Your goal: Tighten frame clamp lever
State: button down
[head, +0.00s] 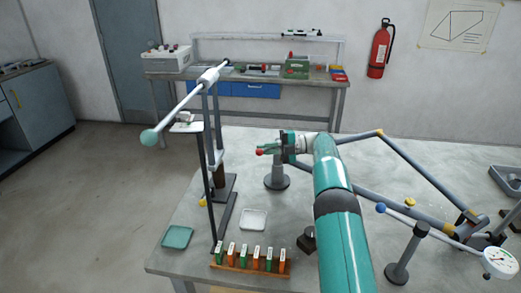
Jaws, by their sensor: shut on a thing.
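My gripper (275,147) is at the end of my teal arm, over the middle of the table. It points left and is shut on a small red-tipped part that looks like the clamp lever (260,152). The fingers hide most of this part, so its angle is hard to tell. A grey post with a round base (276,182) stands right below the gripper. The frame of grey tubes with yellow joints (415,212) stretches from behind the gripper to the right. My arm hides part of it.
A tall dark stand (206,180) carries a white rod with a teal ball end (150,137) left of the gripper. A row of green and orange blocks (250,258), a white tray (254,219) and a teal tray (177,237) are in front. A dial gauge (500,262) is at right.

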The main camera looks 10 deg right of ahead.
jog(key=shift+a, duration=0.15)
jog(key=c, duration=1.5)
grip_release()
jog(key=shift+c, duration=0.2)
jog(key=shift+o, duration=0.3)
